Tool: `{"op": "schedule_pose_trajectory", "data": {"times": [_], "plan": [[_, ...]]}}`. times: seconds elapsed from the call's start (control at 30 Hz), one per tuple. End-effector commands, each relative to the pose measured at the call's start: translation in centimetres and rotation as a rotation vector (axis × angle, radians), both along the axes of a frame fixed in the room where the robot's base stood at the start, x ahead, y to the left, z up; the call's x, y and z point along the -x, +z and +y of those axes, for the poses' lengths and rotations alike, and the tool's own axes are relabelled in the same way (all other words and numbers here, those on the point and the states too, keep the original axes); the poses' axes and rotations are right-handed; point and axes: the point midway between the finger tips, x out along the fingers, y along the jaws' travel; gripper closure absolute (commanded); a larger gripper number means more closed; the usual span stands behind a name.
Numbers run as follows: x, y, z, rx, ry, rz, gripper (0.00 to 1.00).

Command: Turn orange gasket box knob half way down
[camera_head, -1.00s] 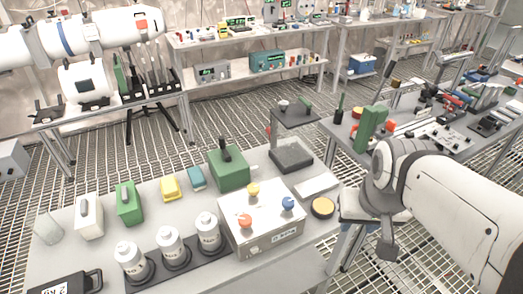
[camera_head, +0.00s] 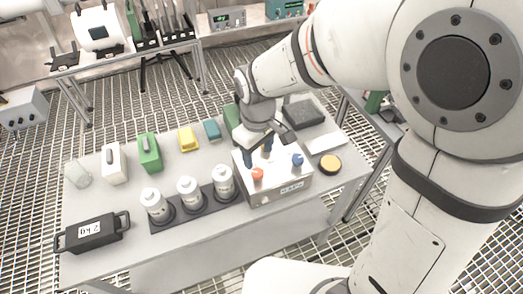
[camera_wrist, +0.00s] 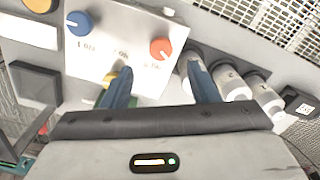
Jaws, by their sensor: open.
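The gasket box (camera_head: 280,193) is a pale metal box with an orange, a yellow and a blue knob on top. The orange knob (camera_head: 257,174) is at its front left in the head view. In the wrist view the orange knob (camera_wrist: 160,49) lies beyond the gap between my fingers, free of both. The blue knob (camera_head: 297,159) is to the right; the yellow knob (camera_wrist: 122,78) is partly hidden by my left-hand finger. My gripper (camera_wrist: 159,75) is open and empty. In the head view my gripper (camera_head: 257,156) is above the box, just behind the orange knob.
Several white canisters (camera_head: 188,189) stand in a black rack left of the box. A green box (camera_head: 231,116) stands behind, partly covered by my arm. A round yellow-topped item (camera_head: 330,163) lies to the right. A black weight (camera_head: 90,232) is at the front left.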

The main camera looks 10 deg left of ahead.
Motion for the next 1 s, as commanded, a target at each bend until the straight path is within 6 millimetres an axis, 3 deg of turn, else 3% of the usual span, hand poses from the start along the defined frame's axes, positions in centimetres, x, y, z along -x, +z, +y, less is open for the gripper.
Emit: {"op": "schedule_pose_trajectory", "data": {"times": [0.5, 0.9, 1.0], "plan": [[0.0, -6.9, 0.2, 0.003, 0.008, 0.003, 0.46], [0.0, -7.8, 0.2, 0.001, 0.006, 0.001, 0.46], [0.0, -7.8, 0.1, 0.001, 0.006, 0.001, 0.54]]}}
